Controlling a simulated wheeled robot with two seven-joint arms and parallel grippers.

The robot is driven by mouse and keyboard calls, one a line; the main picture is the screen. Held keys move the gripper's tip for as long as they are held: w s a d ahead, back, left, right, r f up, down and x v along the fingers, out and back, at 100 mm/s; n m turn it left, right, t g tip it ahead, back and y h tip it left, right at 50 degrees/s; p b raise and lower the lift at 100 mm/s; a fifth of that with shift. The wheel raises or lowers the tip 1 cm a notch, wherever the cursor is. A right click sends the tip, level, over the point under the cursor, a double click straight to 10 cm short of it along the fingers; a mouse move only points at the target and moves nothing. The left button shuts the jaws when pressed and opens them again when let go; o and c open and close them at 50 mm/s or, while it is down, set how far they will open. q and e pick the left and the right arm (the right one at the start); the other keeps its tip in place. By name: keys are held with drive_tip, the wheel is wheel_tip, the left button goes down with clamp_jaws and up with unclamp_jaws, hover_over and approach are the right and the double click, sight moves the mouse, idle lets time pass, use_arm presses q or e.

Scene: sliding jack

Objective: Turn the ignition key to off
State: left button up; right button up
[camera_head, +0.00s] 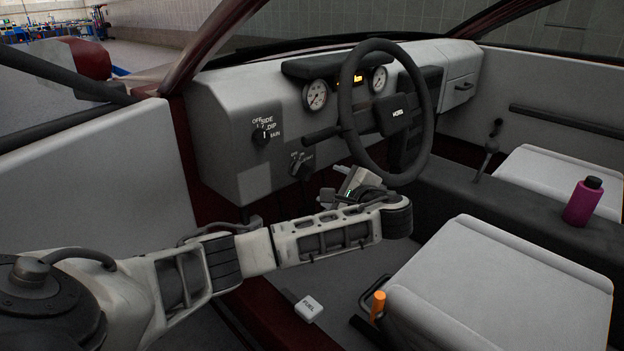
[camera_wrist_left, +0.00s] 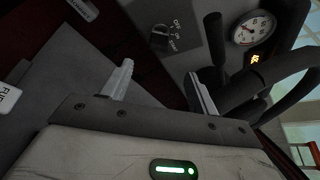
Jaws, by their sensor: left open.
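The ignition switch (camera_head: 302,169) sits low on the grey dash panel, left of the steering column. Its dark key shows in the left wrist view (camera_wrist_left: 160,35), beside white labels reading OFF, ON and START; its exact setting is hard to tell. My left gripper (camera_head: 338,188) is just below and right of the switch in the head view, under the steering wheel. In the left wrist view its two fingers (camera_wrist_left: 160,72) are apart and empty, with the key beyond them and apart from them. My right gripper is not in view.
The steering wheel (camera_head: 346,110) and a column stalk (camera_head: 322,134) overhang the gripper. A light knob (camera_head: 262,135) is higher on the dash. A FUEL lever (camera_head: 309,308) lies on the floor by the seat (camera_head: 500,285). A purple bottle (camera_head: 582,205) stands on the right.

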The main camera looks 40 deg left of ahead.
sight(307, 174)
use_arm(q)
drive_tip(key=b+x, duration=0.4)
drive_tip(key=x, duration=1)
drive_tip(key=shift+a+f, duration=0.1)
drive_tip(key=shift+a, duration=0.15)
drive_tip(key=shift+w+a, duration=0.1)
drive_tip(key=shift+w, duration=0.05)
drive_tip(key=c, duration=1)
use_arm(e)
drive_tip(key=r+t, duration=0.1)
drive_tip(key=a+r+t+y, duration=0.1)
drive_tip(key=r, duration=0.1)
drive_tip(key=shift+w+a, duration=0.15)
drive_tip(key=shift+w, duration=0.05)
